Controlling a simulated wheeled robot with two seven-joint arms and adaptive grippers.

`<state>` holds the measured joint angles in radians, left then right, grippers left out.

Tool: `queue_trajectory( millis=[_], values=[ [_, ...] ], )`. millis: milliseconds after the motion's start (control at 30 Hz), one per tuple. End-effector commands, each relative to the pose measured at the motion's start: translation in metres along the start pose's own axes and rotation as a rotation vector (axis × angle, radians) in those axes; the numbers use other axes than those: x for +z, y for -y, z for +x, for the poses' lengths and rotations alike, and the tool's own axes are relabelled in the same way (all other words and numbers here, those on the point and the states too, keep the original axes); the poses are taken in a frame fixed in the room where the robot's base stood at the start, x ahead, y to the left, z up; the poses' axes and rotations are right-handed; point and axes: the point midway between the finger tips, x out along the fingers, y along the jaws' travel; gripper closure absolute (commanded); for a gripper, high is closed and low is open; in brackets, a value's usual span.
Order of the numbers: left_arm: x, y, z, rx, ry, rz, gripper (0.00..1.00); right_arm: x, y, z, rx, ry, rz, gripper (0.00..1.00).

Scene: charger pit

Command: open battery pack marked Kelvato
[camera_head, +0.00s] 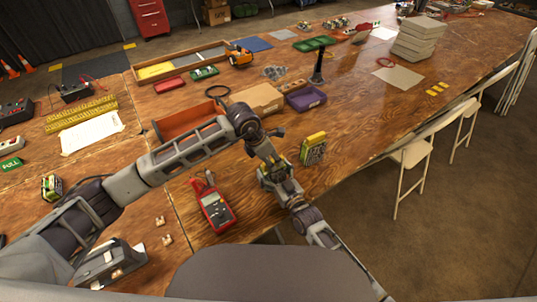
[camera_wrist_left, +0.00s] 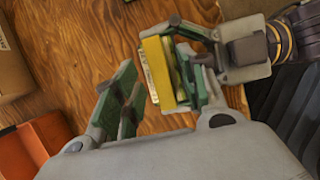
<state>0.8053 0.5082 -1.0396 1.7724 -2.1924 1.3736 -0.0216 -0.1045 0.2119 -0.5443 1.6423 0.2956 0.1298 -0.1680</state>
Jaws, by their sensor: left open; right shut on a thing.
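A yellow-edged block, likely a battery pack (camera_wrist_left: 158,70), shows in the left wrist view between my left gripper's fingers, and my right gripper (camera_wrist_left: 195,50) is shut on it from the right. My left gripper (camera_wrist_left: 160,100) is open around it, its left finger clearly apart from it. In the head view both grippers meet above the front of the table, my left gripper (camera_head: 266,160) coming from above and my right gripper (camera_head: 278,182) from below; they mostly hide the held block. A yellow-topped pack (camera_head: 313,148) stands just right of them. No Kelvato marking is readable.
A similar pack (camera_head: 52,187) sits at the left. A red multimeter (camera_head: 215,208) lies in front of the orange bin (camera_head: 175,125). A cardboard box (camera_head: 258,98), purple tray (camera_head: 306,99) and black stand (camera_head: 318,68) are behind. Table at the right is mostly clear.

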Motion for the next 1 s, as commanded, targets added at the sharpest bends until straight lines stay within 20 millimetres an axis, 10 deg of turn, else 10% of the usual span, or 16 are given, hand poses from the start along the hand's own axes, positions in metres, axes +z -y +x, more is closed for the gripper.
queue_trajectory(
  millis=[433, 767, 1000],
  values=[
    [0.0000, 0.0002, 0.0066, 0.000, 0.000, 0.001, 0.58, 0.0005, -0.0002, -0.0002, 0.000, 0.001, 0.000, 0.59],
    [0.0000, 0.0001, 0.0064, 0.000, 0.000, 0.001, 0.99, 0.0005, -0.0002, -0.0002, 0.000, 0.001, 0.000, 0.59],
    [0.0002, -0.0002, 0.0059, 0.001, 0.000, 0.001, 1.00, 0.0005, -0.0003, -0.0002, 0.000, 0.001, 0.000, 0.59]
  ],
)
